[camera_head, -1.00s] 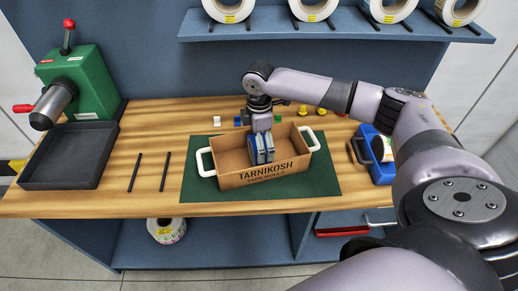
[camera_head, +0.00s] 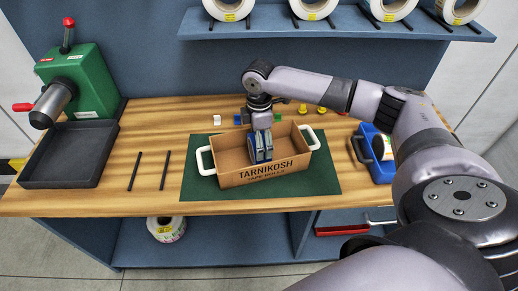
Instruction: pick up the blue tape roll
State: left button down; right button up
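The blue tape roll (camera_head: 257,154) stands on edge inside the cardboard box (camera_head: 266,179), marked "TARNIKOSH TAPE ROLLS". My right gripper (camera_head: 261,156) reaches straight down into the box from above, with its fingers at the blue roll. The fingers hide part of the roll, and I cannot tell whether they are closed on it or only around it. My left gripper is not in view.
The box with white handles sits on a green mat (camera_head: 325,184). A green crank machine (camera_head: 80,85) and dark tray (camera_head: 65,170) stand left, near two black rods. A blue bin (camera_head: 384,172) is right. A shelf (camera_head: 340,24) with white rolls hangs behind.

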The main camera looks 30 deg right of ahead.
jog(key=shift+r, duration=0.1)
notch_tip(320, 180, up, 20)
jog(key=b, duration=0.1)
jog(key=shift+b, duration=0.35)
dwell(0.6)
